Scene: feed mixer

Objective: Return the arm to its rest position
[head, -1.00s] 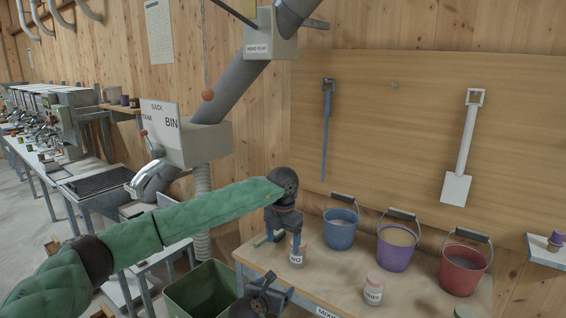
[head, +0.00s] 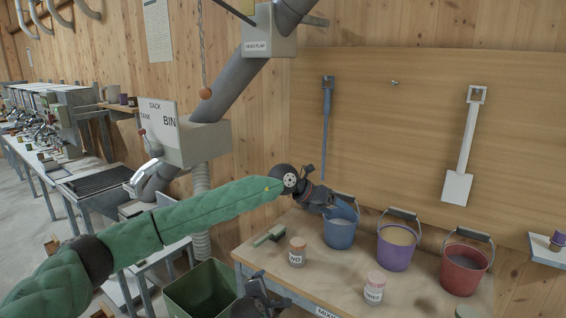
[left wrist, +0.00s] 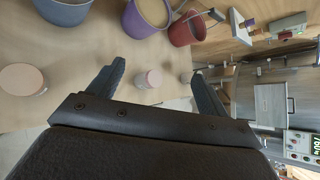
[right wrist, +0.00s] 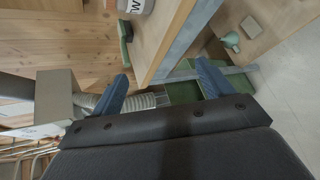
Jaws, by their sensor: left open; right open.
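My left arm, in a green sleeve, reaches across the head view. Its gripper (head: 335,203) is tilted to the right, in front of the blue bucket (head: 338,232) in the picture. In the left wrist view its jaws (left wrist: 157,70) are apart with nothing held; a small jar (left wrist: 148,79) shows beyond them. My right gripper (head: 262,297) is low in the head view, by the table's front edge. In the right wrist view its jaws (right wrist: 163,72) are open and empty, with the table edge and green bin beyond.
A jar (head: 297,252) and another jar (head: 375,286) stand on the table (head: 330,280), with a green-and-grey item (head: 268,235) behind. A purple bucket (head: 397,250) and red bucket (head: 464,268) stand to the right. A green bin (head: 200,290) is left of the table.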

